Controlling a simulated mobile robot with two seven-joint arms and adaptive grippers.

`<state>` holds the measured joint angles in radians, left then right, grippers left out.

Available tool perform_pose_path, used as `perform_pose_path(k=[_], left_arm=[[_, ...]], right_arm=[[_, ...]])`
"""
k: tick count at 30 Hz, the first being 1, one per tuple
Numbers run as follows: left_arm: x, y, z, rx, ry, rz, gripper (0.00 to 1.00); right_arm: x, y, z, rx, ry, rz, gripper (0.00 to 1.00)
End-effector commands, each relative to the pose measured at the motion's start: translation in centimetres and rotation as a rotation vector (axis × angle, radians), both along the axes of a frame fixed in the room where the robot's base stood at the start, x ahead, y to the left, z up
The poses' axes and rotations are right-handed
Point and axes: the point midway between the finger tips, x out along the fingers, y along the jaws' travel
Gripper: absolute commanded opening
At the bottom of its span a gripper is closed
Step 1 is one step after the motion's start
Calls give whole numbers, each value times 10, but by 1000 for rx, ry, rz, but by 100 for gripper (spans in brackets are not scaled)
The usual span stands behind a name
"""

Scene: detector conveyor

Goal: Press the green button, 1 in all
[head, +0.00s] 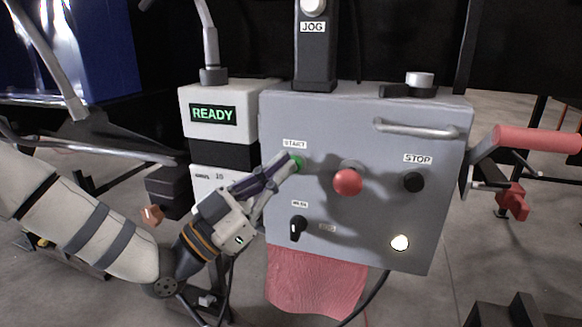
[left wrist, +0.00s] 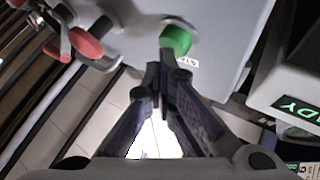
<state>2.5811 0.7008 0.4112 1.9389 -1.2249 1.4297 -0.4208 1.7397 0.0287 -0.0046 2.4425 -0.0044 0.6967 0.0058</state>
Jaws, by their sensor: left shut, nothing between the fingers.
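The green button (head: 298,163) sits under the START label on the upper left of the grey control box (head: 384,130). In the left wrist view the green button (left wrist: 176,40) stands out from the panel just beyond my fingertips. My left gripper (head: 292,162) is shut and empty. Its fingertips are at the green button and overlap part of it in the head view. I cannot tell for certain whether they touch it. In the left wrist view the left gripper (left wrist: 167,62) shows its fingertips together. My right gripper is not in view.
A red mushroom button (head: 347,182), a black STOP button (head: 413,182), a black selector knob (head: 297,228) and a lit white lamp (head: 400,242) are on the same panel. A READY display (head: 213,114) stands left. A red-handled lever (head: 535,139) juts out right.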

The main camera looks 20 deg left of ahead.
Motion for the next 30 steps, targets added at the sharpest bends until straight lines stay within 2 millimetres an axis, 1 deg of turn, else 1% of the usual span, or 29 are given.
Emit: perform_pose_path(k=[8,17,27,30], left_arm=[[4,0,0,1,-1,0,0],[3,0,0,1,1,0,0],[-14,0,1,1,1,0,0],[-15,0,0,1,1,0,0]], right_arm=[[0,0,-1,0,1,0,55],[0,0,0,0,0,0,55],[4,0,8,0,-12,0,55],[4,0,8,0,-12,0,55]])
